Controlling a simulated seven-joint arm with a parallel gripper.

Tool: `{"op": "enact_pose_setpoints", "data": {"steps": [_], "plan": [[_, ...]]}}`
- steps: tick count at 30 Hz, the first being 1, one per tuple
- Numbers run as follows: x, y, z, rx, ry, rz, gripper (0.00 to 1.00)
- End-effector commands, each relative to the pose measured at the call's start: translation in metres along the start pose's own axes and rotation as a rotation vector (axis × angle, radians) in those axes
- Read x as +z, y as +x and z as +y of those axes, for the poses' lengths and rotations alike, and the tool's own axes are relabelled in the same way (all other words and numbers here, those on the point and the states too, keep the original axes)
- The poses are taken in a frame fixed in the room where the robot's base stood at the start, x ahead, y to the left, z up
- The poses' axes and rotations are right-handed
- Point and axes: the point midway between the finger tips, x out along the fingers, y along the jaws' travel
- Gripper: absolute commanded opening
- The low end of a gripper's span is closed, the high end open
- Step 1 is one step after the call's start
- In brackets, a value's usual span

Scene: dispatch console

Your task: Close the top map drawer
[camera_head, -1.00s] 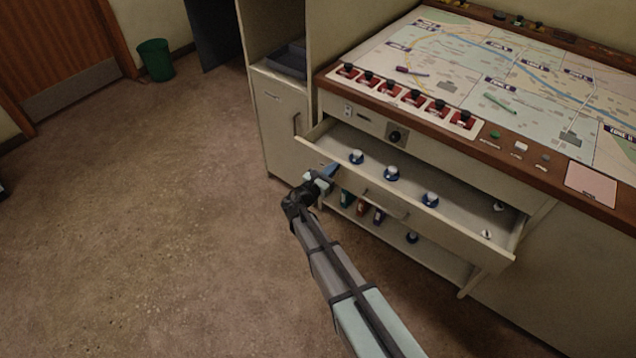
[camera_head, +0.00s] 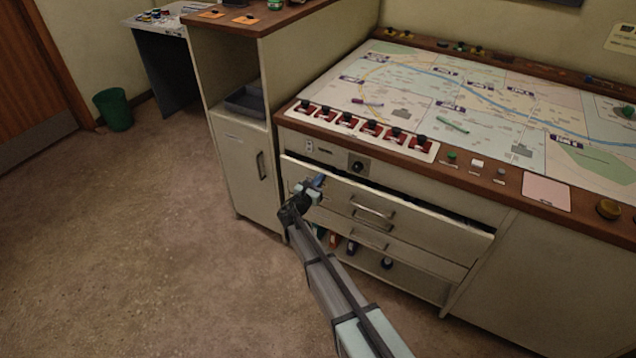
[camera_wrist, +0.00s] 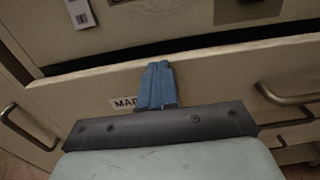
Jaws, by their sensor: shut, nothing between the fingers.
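The top map drawer (camera_head: 420,219) is a pale, wide drawer under the map console. It is almost shut, with a narrow dark gap along its top edge. Its metal handle (camera_head: 372,209) is at the middle of its front. My gripper (camera_head: 317,183) is at the left part of the drawer front, left of the handle. In the wrist view my gripper's blue fingers (camera_wrist: 157,84) are together and empty, against or very near the top of the drawer front (camera_wrist: 215,76). A label partly shows beside them. The drawer's inside is hidden.
A lower drawer front (camera_head: 400,250) and an open shelf with several small items lie below. A cabinet (camera_head: 246,170) stands at the left. The console top holds a map (camera_head: 470,95) and red switches.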

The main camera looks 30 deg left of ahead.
Motion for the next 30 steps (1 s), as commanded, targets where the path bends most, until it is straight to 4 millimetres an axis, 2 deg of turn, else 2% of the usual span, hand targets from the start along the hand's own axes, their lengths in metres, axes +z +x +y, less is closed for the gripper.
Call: {"op": "enact_pose_setpoints", "data": {"steps": [9, 14, 30], "plan": [[0.0, -0.001, 0.0, 0.0, 0.0, 0.0, 0.0], [0.0, -0.012, -0.001, 0.001, 0.0, 0.0, 0.0], [0.001, -0.11, -0.001, 0.002, 0.0, 0.0, 0.0]]}}
